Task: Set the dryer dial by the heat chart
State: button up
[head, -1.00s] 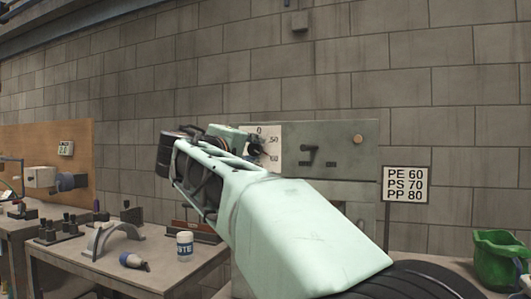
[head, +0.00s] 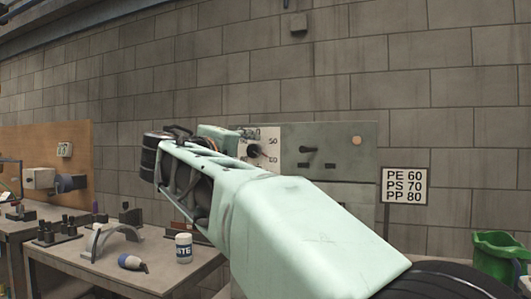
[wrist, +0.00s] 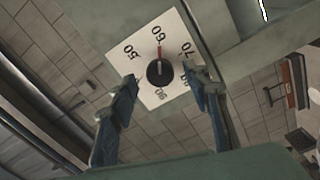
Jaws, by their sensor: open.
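The dryer dial is a round black knob (wrist: 160,72) on a white scale plate (wrist: 148,85) in the wrist view. A red mark at its edge points at 60; 50 and 70 show on either side. In the head view the dial (head: 254,151) shows just beyond my arm. My gripper (wrist: 163,80) is open, its blue fingers on either side of the knob in the wrist picture, with no visible contact. My arm mostly hides the gripper in the head view. The heat chart (head: 405,185) reads PE 60, PS 70, PP 80.
The grey-green panel (head: 343,140) carries a small dark handle (head: 308,150) right of the dial. A bench (head: 150,255) at left holds a white jar (head: 183,248) and a blue-and-white bottle (head: 132,262). A small tag (head: 64,150) is unreadable.

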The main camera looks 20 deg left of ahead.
jog(key=s, duration=0.9)
jog(key=shift+a, duration=0.3)
